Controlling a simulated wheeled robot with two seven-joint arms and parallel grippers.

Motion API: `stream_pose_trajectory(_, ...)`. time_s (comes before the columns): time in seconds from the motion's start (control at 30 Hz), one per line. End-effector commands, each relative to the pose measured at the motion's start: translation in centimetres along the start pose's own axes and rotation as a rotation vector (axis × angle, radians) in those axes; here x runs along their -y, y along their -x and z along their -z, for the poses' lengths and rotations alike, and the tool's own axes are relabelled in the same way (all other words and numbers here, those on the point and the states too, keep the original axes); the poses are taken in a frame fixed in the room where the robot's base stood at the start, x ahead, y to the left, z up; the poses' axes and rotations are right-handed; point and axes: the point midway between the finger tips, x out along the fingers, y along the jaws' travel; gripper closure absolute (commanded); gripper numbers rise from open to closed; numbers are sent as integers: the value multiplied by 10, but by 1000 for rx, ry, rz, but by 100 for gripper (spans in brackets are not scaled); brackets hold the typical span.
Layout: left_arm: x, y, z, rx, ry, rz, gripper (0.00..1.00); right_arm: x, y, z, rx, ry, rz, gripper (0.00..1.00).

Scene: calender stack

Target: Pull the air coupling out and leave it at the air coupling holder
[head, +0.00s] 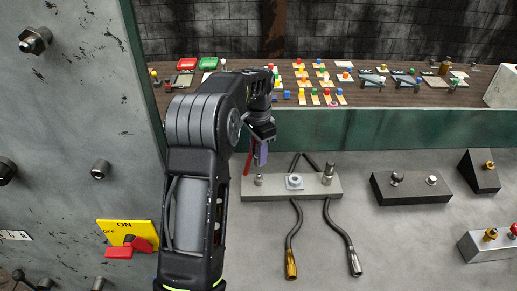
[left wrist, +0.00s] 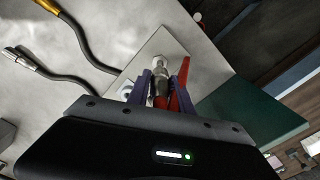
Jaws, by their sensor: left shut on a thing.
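My left gripper (head: 262,153) hangs over the left end of a light grey plate (head: 229,188). In the left wrist view, my left gripper's purple fingers (left wrist: 161,86) are shut on a metal coupling (left wrist: 159,90). A red piece (left wrist: 184,98) lies beside it, partly behind a finger; red also shows below the gripper in the head view (head: 248,161). A round stud (head: 259,180) stands on the plate's left end and appears just beyond the fingertips in the left wrist view (left wrist: 157,63). I cannot tell whether coupling and stud touch. My right gripper is out of view.
The plate also bears a pale square fitting (head: 294,182) and a metal connector (head: 328,173). Two dark hoses end in a brass tip (head: 291,265) and a silver tip (head: 355,262). A black block (head: 411,188) stands to the right. A yellow ON/OFF switch (head: 125,235) is at left.

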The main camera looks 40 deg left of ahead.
Motion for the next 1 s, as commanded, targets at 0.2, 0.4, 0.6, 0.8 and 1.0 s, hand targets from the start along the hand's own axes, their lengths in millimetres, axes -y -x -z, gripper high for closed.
stream_pose_trajectory(0.2,0,1,0,-2,1,1,100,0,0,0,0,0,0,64)
stream_pose_trajectory(0.4,0,-7,0,-2,3,0,100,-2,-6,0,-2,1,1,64)
stream_pose_trajectory(0.6,0,-23,1,-2,2,1,100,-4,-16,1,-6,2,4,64)
stream_pose_trajectory(0.8,0,-35,1,-1,2,1,100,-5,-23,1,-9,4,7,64)
stream_pose_trajectory(1.0,0,-38,1,-2,2,1,100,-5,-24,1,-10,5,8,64)
